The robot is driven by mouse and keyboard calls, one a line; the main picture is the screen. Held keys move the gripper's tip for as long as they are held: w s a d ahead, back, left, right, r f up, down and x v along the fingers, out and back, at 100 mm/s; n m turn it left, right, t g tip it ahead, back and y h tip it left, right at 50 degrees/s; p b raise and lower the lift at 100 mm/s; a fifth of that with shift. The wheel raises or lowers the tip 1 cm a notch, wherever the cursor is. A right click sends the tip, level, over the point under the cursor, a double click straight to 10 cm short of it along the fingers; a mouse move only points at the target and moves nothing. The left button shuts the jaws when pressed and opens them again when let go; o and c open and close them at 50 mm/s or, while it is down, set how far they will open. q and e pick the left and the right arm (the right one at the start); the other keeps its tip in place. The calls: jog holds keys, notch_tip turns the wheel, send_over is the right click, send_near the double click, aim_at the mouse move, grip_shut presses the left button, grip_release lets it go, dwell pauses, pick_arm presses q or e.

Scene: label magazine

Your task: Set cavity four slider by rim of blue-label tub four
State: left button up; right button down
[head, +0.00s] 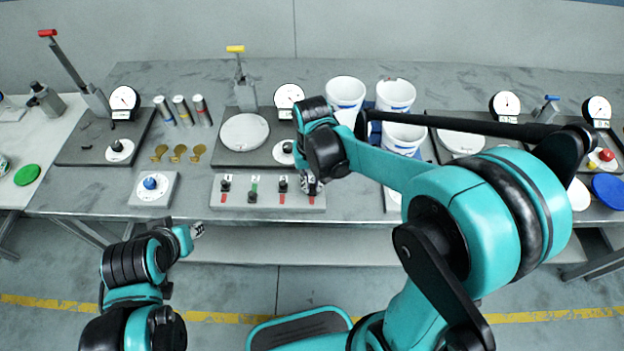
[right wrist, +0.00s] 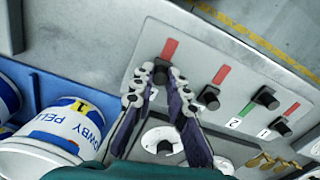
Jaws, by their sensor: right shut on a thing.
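The grey slider panel (head: 268,204) lies near the table's front edge, with a row of black knobs beside red or green strips. My right gripper (head: 312,190) is shut on the knob of the fourth slider, at the panel's right end. In the right wrist view its fingers close around that black knob (right wrist: 160,74), with a red strip (right wrist: 169,50) showing on the front-edge side. White tubs (head: 345,88) stand behind and right of the panel. The right wrist view shows one blue-label tub (right wrist: 55,125) marked 1. I cannot make out tub four's number. My left gripper (head: 191,234) hangs before the table, apart from everything.
A small plate with a blue knob (head: 151,185) lies left of the panel. Dial gauges (head: 289,97), cylinders (head: 181,109) and brass discs (head: 178,153) stand or lie behind. My right arm hides part of the tub area.

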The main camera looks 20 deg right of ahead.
aim_at(312, 201)
jog(key=s, duration=0.1)
jog(key=s+a, duration=0.1)
jog(key=s, duration=0.1)
jog(key=c, duration=1.5)
grip_release()
notch_tip(312, 201, up, 12)
jog(key=shift+s+d+f+n+t+b, duration=0.15)
jog(key=shift+s+d+f+t, duration=0.65)
jog(key=shift+s+d+t, duration=0.3)
jog(key=shift+s+d+f+n+t+b, duration=0.2)
jog(key=shift+s+d+f+t, duration=0.6)
jog(key=shift+s+t, duration=0.5)
jog(key=shift+s+d+f+n+t+b, duration=0.15)
jog(key=shift+s+d+f+t, duration=0.6)
jog(key=shift+s+d+t, duration=0.4)
